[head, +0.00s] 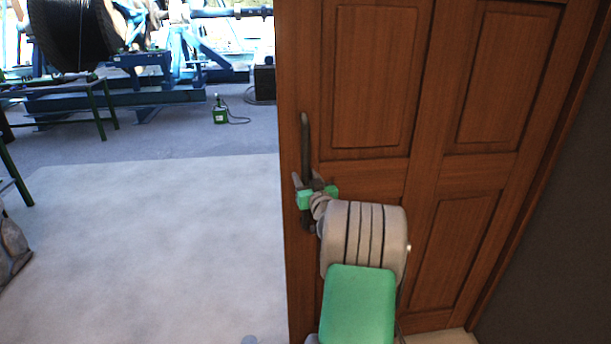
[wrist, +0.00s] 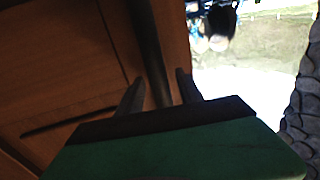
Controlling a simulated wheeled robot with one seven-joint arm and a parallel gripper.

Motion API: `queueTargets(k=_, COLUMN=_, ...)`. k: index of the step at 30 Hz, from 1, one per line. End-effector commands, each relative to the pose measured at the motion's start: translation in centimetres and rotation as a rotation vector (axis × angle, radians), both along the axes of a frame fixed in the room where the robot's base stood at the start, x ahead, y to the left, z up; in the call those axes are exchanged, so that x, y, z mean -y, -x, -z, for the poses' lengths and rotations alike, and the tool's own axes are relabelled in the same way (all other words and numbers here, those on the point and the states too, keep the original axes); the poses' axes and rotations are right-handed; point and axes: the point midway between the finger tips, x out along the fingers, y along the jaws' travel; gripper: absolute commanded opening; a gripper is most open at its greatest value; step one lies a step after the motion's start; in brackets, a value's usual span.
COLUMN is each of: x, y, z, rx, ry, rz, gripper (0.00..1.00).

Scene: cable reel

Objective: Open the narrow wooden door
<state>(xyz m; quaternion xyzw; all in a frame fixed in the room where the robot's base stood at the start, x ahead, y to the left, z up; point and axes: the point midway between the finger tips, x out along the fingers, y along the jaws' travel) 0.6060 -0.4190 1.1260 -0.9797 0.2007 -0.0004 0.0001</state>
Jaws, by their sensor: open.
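The brown panelled wooden door (head: 368,80) fills the right of the head view, with its free left edge beside open floor. I cannot tell how far it stands from its frame. A dark upright bar handle (head: 305,140) is mounted near that edge. My gripper (head: 310,182) is at the handle's middle, its fingers partly hidden by the wrist. In the wrist view, my gripper (wrist: 160,80) is open, with one finger on each side of the handle (wrist: 147,40). The fingers are not closed on the bar; contact cannot be told.
Pale floor (head: 150,250) lies clear left of the door. Beyond it are a large dark reel (head: 75,30) on blue stands, a green-legged table (head: 100,108) and a small green box (head: 220,112). A dark wall (head: 560,250) is at right. Stones (head: 12,250) show at far left.

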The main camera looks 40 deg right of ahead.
Motion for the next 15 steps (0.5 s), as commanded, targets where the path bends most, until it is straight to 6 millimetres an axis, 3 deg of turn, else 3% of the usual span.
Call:
queueTargets(k=5, x=-0.02, y=0.01, z=0.04, rx=0.000, ry=0.000, rz=0.000, gripper=0.42)
queueTargets(k=15, x=-0.04, y=0.04, z=0.04, rx=-0.001, ry=0.000, rz=0.000, gripper=0.14)
